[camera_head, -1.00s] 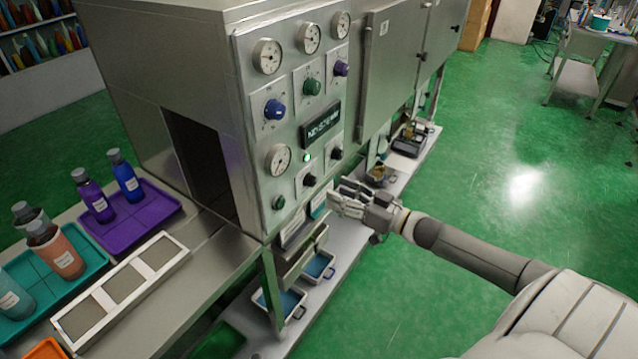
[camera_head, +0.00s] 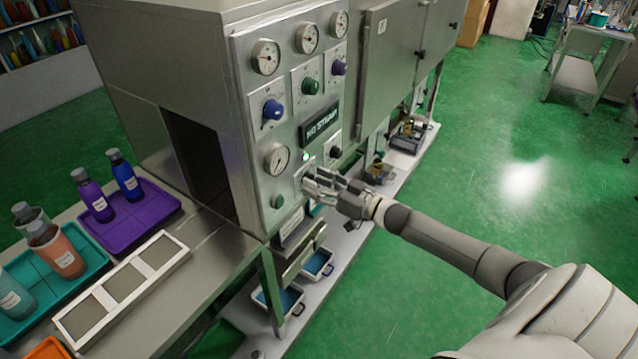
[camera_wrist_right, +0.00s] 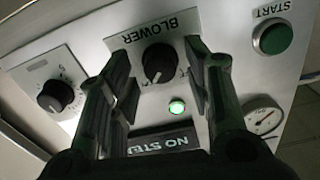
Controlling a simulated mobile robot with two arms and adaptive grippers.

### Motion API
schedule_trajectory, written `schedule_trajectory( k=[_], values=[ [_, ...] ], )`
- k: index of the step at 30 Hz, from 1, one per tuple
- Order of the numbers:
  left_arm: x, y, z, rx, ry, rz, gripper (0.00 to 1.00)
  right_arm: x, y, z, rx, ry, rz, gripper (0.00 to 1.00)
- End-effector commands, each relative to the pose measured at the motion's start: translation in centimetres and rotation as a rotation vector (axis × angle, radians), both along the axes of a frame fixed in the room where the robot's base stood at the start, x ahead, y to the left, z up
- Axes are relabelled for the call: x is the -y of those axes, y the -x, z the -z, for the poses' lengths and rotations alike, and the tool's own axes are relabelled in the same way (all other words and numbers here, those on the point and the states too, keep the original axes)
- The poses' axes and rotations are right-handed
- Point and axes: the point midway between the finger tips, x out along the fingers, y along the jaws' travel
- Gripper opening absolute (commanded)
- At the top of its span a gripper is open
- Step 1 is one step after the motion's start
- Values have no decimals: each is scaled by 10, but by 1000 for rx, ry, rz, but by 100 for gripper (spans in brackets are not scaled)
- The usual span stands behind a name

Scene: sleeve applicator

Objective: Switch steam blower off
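The steam machine's control panel (camera_head: 292,125) faces my right arm. In the right wrist view, the black knob marked BLOWER (camera_wrist_right: 160,62) sits between the two fingers of my right gripper (camera_head: 308,182). The gripper is open, with one finger on each side of the knob and gaps beside it; contact is not clear. In the head view the fingers cover this knob. A lit green lamp (camera_wrist_right: 177,107) is beside it, also seen in the head view (camera_head: 305,156). The display (camera_head: 319,124) reads NO STEAM. My left gripper is not in view.
A green START button (camera_wrist_right: 272,38) and another black knob (camera_wrist_right: 55,96) flank the blower knob. Dials (camera_head: 277,158) and coloured knobs (camera_head: 272,109) fill the panel. Bottles stand on a purple tray (camera_head: 150,222) at left. Green floor (camera_head: 480,150) is open at right.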

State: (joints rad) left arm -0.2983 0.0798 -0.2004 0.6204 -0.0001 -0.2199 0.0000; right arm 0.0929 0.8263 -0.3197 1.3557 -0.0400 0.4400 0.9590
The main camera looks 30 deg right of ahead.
Motion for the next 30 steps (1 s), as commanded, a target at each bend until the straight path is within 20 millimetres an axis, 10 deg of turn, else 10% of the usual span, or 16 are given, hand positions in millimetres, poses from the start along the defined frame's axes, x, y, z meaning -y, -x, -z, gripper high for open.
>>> schedule_trajectory(
  k=[9,30],
  values=[
    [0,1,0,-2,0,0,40,0,0,0,0,0,0,3],
    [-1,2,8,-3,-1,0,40,0,0,1,126,302,0,3]
  ],
)
